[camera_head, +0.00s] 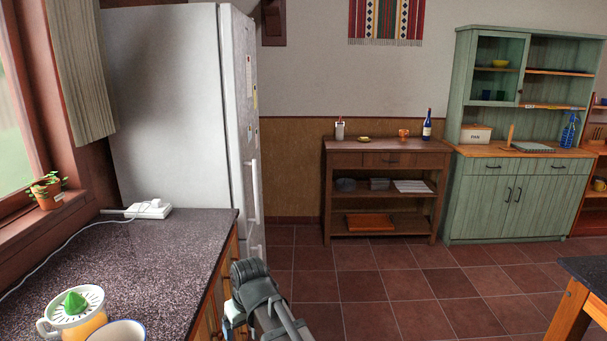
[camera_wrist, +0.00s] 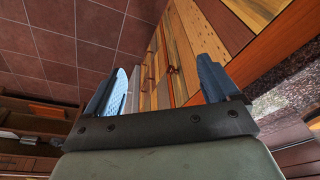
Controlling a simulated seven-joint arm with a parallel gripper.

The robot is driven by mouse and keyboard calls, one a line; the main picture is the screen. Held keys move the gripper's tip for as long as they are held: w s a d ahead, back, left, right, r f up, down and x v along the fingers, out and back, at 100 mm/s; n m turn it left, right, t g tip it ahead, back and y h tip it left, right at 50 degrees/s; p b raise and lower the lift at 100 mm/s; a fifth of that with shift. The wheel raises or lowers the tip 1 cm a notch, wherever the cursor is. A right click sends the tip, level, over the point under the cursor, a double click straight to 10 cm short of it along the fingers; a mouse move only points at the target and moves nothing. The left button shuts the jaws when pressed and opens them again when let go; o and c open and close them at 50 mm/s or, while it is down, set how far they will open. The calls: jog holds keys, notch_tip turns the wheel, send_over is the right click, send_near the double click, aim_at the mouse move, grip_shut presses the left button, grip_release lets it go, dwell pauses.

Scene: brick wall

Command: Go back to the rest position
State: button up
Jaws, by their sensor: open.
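My gripper is open and empty in the wrist view (camera_wrist: 160,82), its two blue-grey fingers spread wide apart. Between and beyond the fingers are wooden cabinet fronts and the tiled floor. In the head view my arm (camera_head: 262,300) is low at the bottom middle, beside the front of the counter. The fingers are mostly hidden there behind the arm.
A table corner (camera_head: 590,270) is at right. The middle floor is clear.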

jog(key=s+d+f+m+g+h, duration=0.15)
jog(key=d+f+m, duration=0.25)
jog(key=d+f, duration=1.1)
jog(key=s+d+f+m+g, duration=0.1)
jog(key=s+d+f+m, duration=0.2)
jog(key=d+f, duration=1.15)
jog(key=s+f+g, duration=0.2)
jog(key=s+f, duration=0.4)
jog(key=s, duration=0.4)
jog(key=s+d+f+g, duration=0.1)
jog(key=s+f+g, duration=0.1)
jog(key=s+f, duration=0.4)
jog(key=s+d+f+g, duration=0.1)
jog(key=s+f, duration=0.4)
jog(key=s, duration=0.8)
jog(key=shift+s+f+g, duration=0.35)
jog(key=shift+f+g, duration=0.05)
jog(key=shift+g, duration=0.25)
